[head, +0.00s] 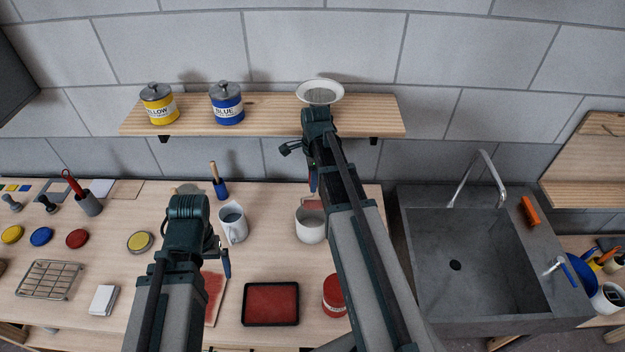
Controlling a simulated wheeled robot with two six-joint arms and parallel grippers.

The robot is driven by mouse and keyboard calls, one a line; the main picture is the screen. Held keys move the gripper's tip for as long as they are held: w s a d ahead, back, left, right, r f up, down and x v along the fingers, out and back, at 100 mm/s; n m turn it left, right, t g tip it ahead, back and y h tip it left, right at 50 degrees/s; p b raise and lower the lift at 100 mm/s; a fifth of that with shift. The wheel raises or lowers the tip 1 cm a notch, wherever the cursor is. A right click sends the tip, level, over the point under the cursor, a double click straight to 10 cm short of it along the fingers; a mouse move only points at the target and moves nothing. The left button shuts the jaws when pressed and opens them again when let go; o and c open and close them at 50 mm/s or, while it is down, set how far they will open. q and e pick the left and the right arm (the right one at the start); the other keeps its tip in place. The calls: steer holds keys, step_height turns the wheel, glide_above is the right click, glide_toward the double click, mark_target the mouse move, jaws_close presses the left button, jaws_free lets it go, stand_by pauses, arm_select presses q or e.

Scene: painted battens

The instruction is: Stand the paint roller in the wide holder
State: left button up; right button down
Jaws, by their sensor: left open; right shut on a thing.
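The paint roller's reddish end (313,205) shows at the mouth of a wide white pot (310,231), which looks like the wide holder. My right gripper (312,181) is shut on the roller just above the pot. My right arm covers most of the handle, and I cannot tell how far the roller is inside or whether it touches the rim. My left gripper (226,263) is open, low over the bench near a red-painted board (213,298). My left arm hides part of that board.
A red paint tray (271,303) and a red can (334,296) are in front. A shelf (270,104) overhangs behind; a sink (470,260) lies right.

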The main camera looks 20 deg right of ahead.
mark_target(313, 195)
steer(key=shift+f+b, duration=4.25)
steer(key=shift+f, duration=0.3)
steer(key=shift+c, duration=2.3)
jaws_free()
steer(key=shift+r, duration=0.1)
steer(key=r+p, duration=1.3)
steer(key=p, duration=0.1)
steer(key=shift+d+r, duration=0.25)
steer(key=shift+r, duration=0.1)
steer(key=shift+f, duration=0.15)
steer(key=f+b, duration=1.3)
steer(key=shift+a+f+b, duration=0.15)
steer(key=shift+a+b, duration=0.1)
steer(key=shift+b, duration=0.1)
